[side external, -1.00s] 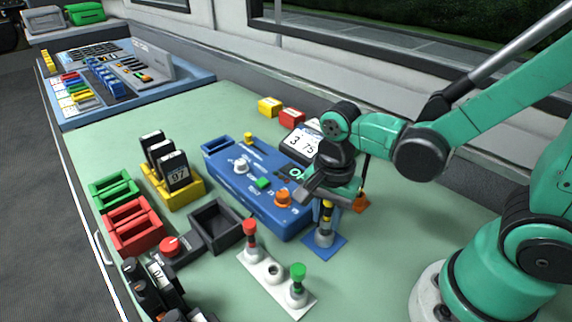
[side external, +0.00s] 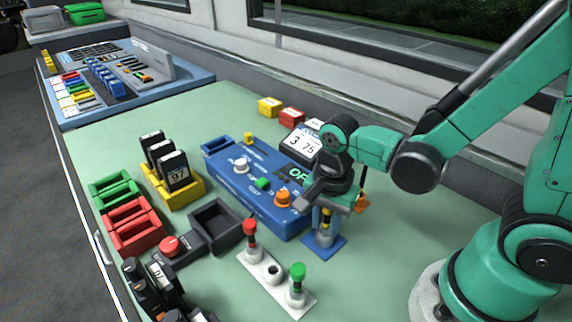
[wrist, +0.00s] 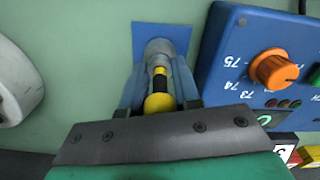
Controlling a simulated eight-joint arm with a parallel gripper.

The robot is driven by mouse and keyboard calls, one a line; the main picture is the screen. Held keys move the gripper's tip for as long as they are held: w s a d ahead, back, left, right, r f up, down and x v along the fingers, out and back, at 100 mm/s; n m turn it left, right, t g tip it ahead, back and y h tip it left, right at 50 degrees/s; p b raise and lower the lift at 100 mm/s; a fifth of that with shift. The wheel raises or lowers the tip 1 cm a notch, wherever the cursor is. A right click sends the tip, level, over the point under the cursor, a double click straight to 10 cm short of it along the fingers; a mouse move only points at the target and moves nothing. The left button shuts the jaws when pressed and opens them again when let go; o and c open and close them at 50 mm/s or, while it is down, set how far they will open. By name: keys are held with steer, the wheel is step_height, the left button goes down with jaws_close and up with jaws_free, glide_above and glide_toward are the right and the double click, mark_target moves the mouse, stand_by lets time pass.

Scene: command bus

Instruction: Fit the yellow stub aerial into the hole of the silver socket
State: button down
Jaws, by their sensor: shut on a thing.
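The yellow stub aerial (wrist: 160,102) has a yellow top and a black body with a yellow band. My gripper (wrist: 160,78) is shut on it, with one blue finger on each side. A silver socket (wrist: 157,48) stands on a square blue plate (wrist: 174,30), directly in line with the aerial. In the side view the aerial (side external: 326,215) is roughly upright at the silver socket (side external: 323,238), below my dark gripper (side external: 326,208). The fingers partly cover where they meet, so I cannot tell how deep the aerial sits in the hole.
A blue console (side external: 250,190) with an orange knob (side external: 283,198) stands close beside the blue plate. A white strip (side external: 258,264) holds a red-topped piece (side external: 250,227), an empty middle hole (side external: 273,270) and a green-topped piece (side external: 298,270).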

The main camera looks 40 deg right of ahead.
steer(key=shift+c, duration=1.1)
jaws_free()
steer(key=shift+r, duration=0.1)
steer(key=shift+r, duration=3.45)
steer(key=shift+w+d+r+n+t, duration=0.15)
steer(key=shift+n+t, duration=0.1)
steer(key=shift+n, duration=0.3)
steer(key=shift+w+d+r+n+t, duration=0.1)
steer(key=shift+n+t, duration=0.15)
steer(key=shift+n, duration=0.3)
steer(key=d+r+n+t, duration=0.1)
steer(key=n+t, duration=0.1)
steer(key=n, duration=0.2)
steer(key=w+d+r+n+t, duration=0.1)
steer(key=n+t, duration=0.1)
steer(key=n, duration=0.2)
steer(key=w+d+r+n+t, duration=0.1)
steer(key=n+t, duration=0.1)
steer(key=n, duration=0.2)
steer(key=shift+w+r+n, duration=0.15)
steer(key=shift+w+n, duration=0.05)
steer(key=shift+n, duration=0.2)
